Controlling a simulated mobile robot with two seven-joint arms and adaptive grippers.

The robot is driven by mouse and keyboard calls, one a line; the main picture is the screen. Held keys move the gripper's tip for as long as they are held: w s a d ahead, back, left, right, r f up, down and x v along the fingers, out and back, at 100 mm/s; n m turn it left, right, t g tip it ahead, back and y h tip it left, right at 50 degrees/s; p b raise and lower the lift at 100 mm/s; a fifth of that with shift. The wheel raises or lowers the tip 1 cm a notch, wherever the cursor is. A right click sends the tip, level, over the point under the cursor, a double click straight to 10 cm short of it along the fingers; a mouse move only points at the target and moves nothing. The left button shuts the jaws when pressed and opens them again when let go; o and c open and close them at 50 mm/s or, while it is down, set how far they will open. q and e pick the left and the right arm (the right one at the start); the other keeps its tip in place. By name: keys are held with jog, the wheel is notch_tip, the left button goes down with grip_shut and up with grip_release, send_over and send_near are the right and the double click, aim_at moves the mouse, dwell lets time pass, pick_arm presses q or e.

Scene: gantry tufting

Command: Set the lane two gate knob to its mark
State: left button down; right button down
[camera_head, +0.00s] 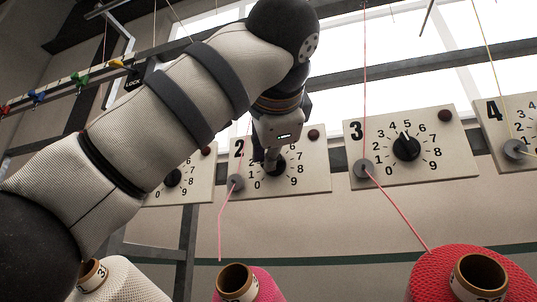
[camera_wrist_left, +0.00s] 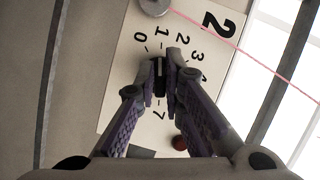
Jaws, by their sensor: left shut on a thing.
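The lane two plate (camera_head: 312,183) is a pale panel with a large 2 and a dial numbered from 0 to 9. Its black knob (camera_head: 278,168) is partly hidden by my left gripper (camera_head: 266,163). In the left wrist view the plate (camera_wrist_left: 185,18) appears turned, and my left gripper (camera_wrist_left: 161,78) is shut on the knob (camera_wrist_left: 160,88), one finger on each side. Fingers cover some of the numbers. I cannot tell which number the knob's pointer is at. My right gripper is out of view.
The lane three plate (camera_head: 435,165) stands to the right, with lane four (camera_head: 492,150) beyond. Pink yarn runs from the guide (camera_head: 236,183) on plate two. Yarn cones (camera_head: 262,284) stand below, including a red one (camera_head: 440,270). My left arm covers the left side.

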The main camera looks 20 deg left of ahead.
pick_arm(q)
jog(key=n+g+h, duration=0.1)
jog(key=n, duration=0.3)
jog(key=shift+h, duration=0.4)
dwell(0.5)
jog(key=c, duration=1.7)
grip_release()
jog(key=v, duration=1.2)
jog(key=shift+a+r, duration=0.1)
jog(key=shift+r, duration=0.05)
